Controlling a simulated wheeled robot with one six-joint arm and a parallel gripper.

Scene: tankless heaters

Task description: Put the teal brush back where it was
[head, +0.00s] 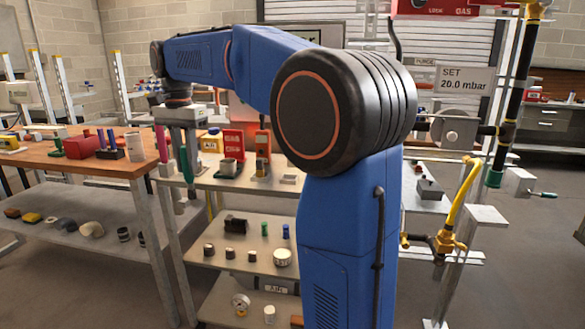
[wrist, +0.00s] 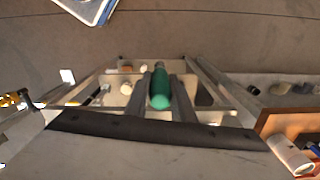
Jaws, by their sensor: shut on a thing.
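The teal brush (head: 186,165) hangs upright in my gripper (head: 181,180), in front of the left edge of the middle bench in the head view. In the wrist view the teal brush (wrist: 159,90) lies between the two dark fingers of my gripper (wrist: 161,98), which is shut on it. Its lower end is partly hidden by the fingers in the head view. A pink upright thing (head: 161,143) shows just left of the gripper; I cannot tell what it stands in. The spot where the brush was cannot be told from these frames.
The wooden bench (head: 100,168) at left holds a red box and small parts. The middle bench top (head: 225,186) bears red and orange stands and a grey cup; lower shelves (head: 240,262) hold several small parts.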

